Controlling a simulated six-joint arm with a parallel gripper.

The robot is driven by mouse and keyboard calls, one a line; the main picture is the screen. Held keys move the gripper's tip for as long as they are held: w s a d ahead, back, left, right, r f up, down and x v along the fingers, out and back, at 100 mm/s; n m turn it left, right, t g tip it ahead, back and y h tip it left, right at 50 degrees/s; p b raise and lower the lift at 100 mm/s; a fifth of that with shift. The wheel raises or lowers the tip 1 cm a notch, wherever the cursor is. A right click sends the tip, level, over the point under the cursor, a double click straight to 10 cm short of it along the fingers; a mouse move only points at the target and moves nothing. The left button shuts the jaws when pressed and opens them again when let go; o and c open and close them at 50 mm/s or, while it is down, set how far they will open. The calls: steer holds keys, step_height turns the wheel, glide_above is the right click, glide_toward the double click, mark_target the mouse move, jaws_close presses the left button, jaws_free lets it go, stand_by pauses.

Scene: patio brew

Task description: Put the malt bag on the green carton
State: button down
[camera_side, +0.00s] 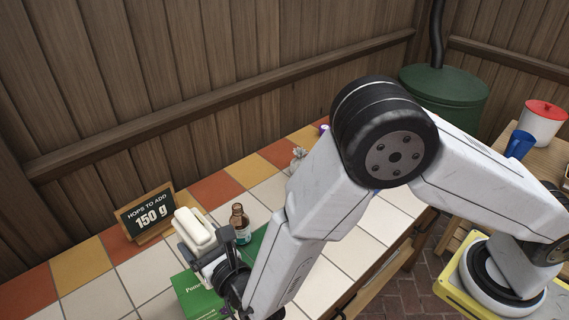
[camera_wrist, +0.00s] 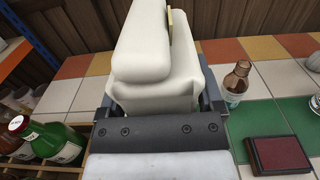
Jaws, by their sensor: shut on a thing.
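The malt bag, a cream-white folded bag (camera_side: 196,229), is held in my gripper (camera_side: 210,258), which is shut on it. In the wrist view the bag (camera_wrist: 155,65) fills the upper middle, above the gripper's dark plate. The green carton (camera_side: 198,297) with white lettering shows in the side view at the lower middle, below the bag and gripper. My arm and gripper hide part of the carton. I cannot tell the exact gap between bag and carton. The carton is not clearly seen in the wrist view.
A brown bottle (camera_side: 240,222) stands close to the right of the bag, by a green mat (camera_wrist: 285,118). A dark red box (camera_wrist: 280,155) lies nearby. A sign (camera_side: 147,215) reading 150 g stands behind. A wooden crate of bottles (camera_wrist: 45,172) is at left.

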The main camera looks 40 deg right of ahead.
steer(key=shift+f, duration=1.5)
steer(key=shift+f, duration=0.15)
jaws_free()
steer(key=s, duration=0.7)
steer(key=shift+s, duration=0.25)
